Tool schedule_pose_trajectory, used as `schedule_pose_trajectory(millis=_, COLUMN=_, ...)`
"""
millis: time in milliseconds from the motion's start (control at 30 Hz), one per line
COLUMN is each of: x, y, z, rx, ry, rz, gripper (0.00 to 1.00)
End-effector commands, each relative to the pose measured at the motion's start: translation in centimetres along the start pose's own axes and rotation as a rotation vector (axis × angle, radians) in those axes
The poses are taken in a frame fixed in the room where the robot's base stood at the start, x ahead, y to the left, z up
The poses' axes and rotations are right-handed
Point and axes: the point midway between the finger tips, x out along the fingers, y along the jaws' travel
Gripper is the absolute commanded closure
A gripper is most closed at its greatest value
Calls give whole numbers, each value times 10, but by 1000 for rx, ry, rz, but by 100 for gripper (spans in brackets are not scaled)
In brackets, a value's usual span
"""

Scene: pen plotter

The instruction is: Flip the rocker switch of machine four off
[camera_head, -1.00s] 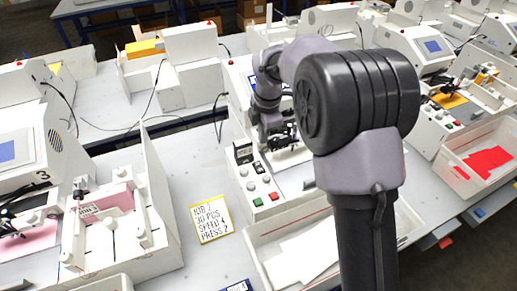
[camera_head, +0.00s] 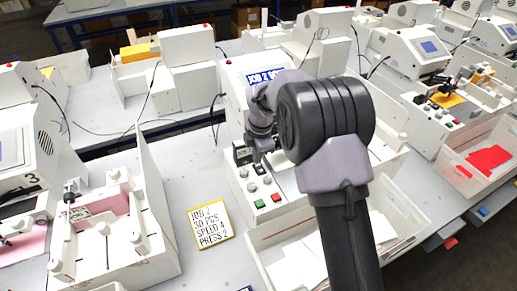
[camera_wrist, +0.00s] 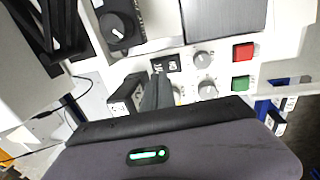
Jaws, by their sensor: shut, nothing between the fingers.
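The middle machine, right of the one marked 3, has a white control panel (camera_head: 262,186) with knobs and red and green buttons. In the wrist view a small black switch plate with white ON/OFF-like marks (camera_wrist: 172,64) sits beside the grey knobs. It appears to be the rocker switch; its rocker position is too small to read. My gripper (camera_wrist: 157,80) is shut and empty, its fingertips close beside the plate; I cannot tell whether they touch.
A black box with a white label (camera_wrist: 126,93) stands close to the fingers. Knobs (camera_wrist: 204,59), a red button (camera_wrist: 243,52) and a green button (camera_wrist: 241,83) are nearby. A yellow-edged job card (camera_head: 210,224) lies on the table. A white tray (camera_head: 262,240) stands in front.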

Motion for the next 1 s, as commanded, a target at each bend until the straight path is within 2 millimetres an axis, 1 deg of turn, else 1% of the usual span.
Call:
schedule_pose_trajectory(millis=33, x=10, y=-1, z=0, rx=0, ry=0, rz=-2, gripper=100)
schedule_pose_trajectory(millis=200, x=23, y=0, z=0, rx=-1, ry=0, rz=0, gripper=100)
schedule_pose_trajectory(millis=567, x=24, y=0, z=0, rx=-1, ry=0, rz=0, gripper=100)
schedule_pose_trajectory(millis=700, x=29, y=1, z=0, rx=-1, ry=-1, rz=1, gripper=100)
schedule_pose_trajectory(millis=1000, x=30, y=-3, z=0, rx=-1, ry=0, rz=-3, gripper=100)
